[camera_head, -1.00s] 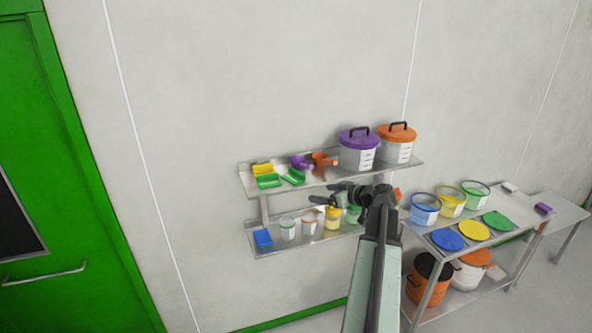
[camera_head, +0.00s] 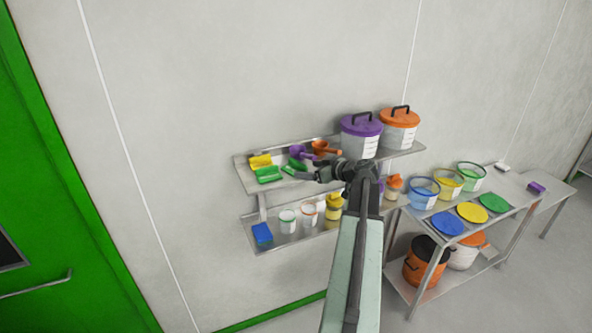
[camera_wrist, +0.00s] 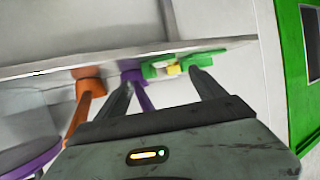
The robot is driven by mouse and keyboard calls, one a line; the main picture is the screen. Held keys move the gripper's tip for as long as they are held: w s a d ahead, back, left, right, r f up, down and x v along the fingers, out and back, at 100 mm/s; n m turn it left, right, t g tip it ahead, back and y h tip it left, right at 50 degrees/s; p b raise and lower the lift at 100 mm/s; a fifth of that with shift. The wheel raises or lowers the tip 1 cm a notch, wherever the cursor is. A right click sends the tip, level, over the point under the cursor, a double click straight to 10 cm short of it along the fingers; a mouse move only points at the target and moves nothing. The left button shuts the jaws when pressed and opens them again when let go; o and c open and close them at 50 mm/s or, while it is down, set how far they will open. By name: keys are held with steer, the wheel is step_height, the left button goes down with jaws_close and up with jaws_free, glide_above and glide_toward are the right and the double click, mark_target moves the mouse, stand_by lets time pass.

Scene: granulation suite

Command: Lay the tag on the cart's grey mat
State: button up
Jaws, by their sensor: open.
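My gripper (camera_head: 303,175) is open in front of the upper wall shelf, by the green scoop (camera_head: 294,165). In the wrist view my gripper (camera_wrist: 162,80) shows two spread fingers with nothing held between them. Beyond them are an orange scoop (camera_wrist: 89,96), a purple scoop (camera_wrist: 135,76) and green and yellow scoops at the shelf edge. I cannot make out a tag for certain in either view. A steel cart or table (camera_head: 509,222) stands at the right; a grey mat on it is not clearly distinguishable.
The upper shelf (camera_head: 243,178) also holds purple-lidded (camera_head: 360,138) and orange-lidded (camera_head: 398,130) tubs. The lower shelf (camera_head: 262,246) holds a blue box and several small containers. Coloured tubs and flat discs crowd the steel top. A green door (camera_head: 60,200) is left; floor shows front right.

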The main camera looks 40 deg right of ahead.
mark_target(293, 169)
steer(key=b+x, duration=0.2)
steer(key=x, duration=0.3)
steer(key=shift+f, duration=0.15)
steer(key=shift+s, duration=0.15)
steer(key=c, duration=1.6)
